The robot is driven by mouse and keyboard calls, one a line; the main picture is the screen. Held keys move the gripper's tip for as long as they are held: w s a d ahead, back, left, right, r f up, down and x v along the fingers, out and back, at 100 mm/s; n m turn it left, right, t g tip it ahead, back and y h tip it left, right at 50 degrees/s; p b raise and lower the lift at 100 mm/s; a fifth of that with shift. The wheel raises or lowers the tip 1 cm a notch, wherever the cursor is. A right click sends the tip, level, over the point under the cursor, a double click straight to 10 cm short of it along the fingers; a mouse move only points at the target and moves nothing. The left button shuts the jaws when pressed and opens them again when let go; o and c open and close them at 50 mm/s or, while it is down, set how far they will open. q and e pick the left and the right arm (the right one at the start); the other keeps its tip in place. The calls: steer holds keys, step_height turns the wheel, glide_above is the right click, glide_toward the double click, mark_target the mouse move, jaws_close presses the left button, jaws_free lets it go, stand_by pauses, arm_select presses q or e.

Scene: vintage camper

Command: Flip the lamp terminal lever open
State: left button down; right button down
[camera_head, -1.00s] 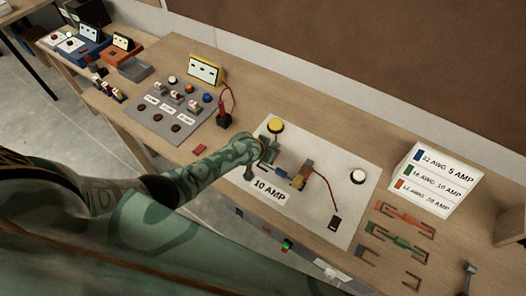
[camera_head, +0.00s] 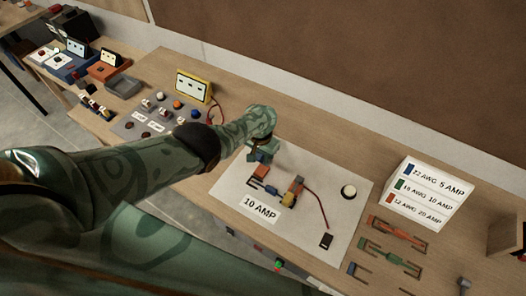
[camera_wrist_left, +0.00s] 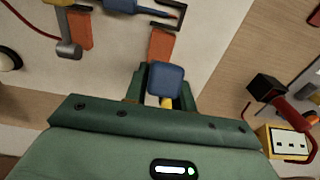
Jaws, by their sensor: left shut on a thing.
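My left gripper (camera_head: 262,153) is over the back left of the white board (camera_head: 240,188). In the left wrist view its fingers (camera_wrist_left: 165,92) are shut on a small blue block (camera_wrist_left: 165,79) with a yellow stub beside it. An orange terminal piece (camera_head: 266,173) lies just in front of the gripper; it also shows beyond the fingertips in the wrist view (camera_wrist_left: 161,42). I cannot tell its lever's position. A second orange piece (camera_head: 297,184) stands to the right, with a blue part (camera_head: 288,198) near it. The right gripper is not in view.
A white dome (camera_head: 349,190) and a black switch (camera_head: 326,241) are on the board's right. A 10 AMP label (camera_head: 261,208) lies in front. A wire chart (camera_head: 425,193) stands right of the board. A grey panel (camera_head: 133,123) is behind my left arm.

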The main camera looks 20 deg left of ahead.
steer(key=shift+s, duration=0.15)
arm_select(q)
steer(key=c, duration=1.2)
jaws_free()
steer(key=shift+o, duration=0.2)
steer(key=shift+w, duration=0.15)
